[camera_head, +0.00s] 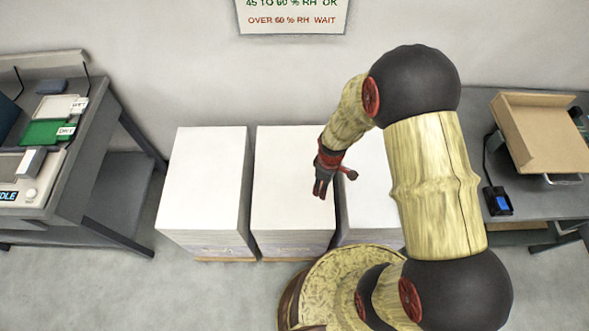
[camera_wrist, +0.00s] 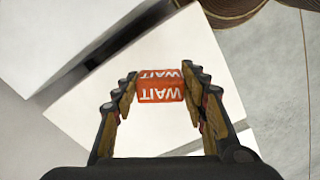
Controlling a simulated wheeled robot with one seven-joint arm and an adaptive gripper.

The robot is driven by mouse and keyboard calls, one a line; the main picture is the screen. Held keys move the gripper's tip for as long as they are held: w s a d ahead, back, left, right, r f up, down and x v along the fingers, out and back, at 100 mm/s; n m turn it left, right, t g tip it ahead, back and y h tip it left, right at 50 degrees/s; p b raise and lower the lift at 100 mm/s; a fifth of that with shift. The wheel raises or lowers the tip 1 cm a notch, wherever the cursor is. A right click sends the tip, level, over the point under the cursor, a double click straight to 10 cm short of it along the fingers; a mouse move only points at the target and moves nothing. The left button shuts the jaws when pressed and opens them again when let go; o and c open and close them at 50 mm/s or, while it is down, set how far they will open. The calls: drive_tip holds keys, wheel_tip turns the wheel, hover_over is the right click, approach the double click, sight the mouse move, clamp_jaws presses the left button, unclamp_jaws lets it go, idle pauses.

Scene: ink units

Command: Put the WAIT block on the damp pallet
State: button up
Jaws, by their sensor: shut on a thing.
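The WAIT block (camera_wrist: 160,88) is orange-red with white lettering, seen between the fingers in the wrist view. My gripper (camera_head: 320,192) is shut on it and hangs over the right part of the middle stack. Three pallets carry tall white stacks: the left one (camera_head: 205,180), the middle one (camera_head: 285,180) and the right one (camera_head: 368,185), which my arm partly hides. No mark on them shows which is damp. The white top under the block also fills much of the wrist view (camera_wrist: 110,120). I cannot make out the block in the head view.
A wall sign (camera_head: 292,14) reads 45 to 60 % RH OK, over 60 % RH WAIT. A left bench (camera_head: 95,130) holds a device (camera_head: 30,180) and a green tray (camera_head: 45,132). A right bench holds an open cardboard box (camera_head: 540,130) and a small dark device (camera_head: 497,201).

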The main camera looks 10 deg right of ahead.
drive_tip(key=s+r+n+p, duration=0.1)
drive_tip(key=s+r+n, duration=0.2)
drive_tip(key=s+n, duration=0.2)
drive_tip(key=n+b, duration=0.1)
drive_tip(key=b, duration=0.3)
hover_over(294, 195)
drive_tip(key=f, duration=0.8)
drive_tip(key=shift+s+d+f, duration=0.25)
drive_tip(key=shift+s+d, duration=0.05)
drive_tip(key=shift+d, duration=0.05)
drive_tip(key=shift+w+a+f+b, duration=0.15)
drive_tip(key=shift+f+b, duration=0.4)
drive_tip(key=shift+f, duration=0.45)
drive_tip(key=shift+w+a+f+b, duration=0.15)
drive_tip(key=shift+f+b, duration=0.4)
drive_tip(key=shift+f, duration=0.45)
drive_tip(key=shift+f, duration=0.1)
drive_tip(key=o, duration=1.1)
drive_tip(key=shift+o, duration=0.2)
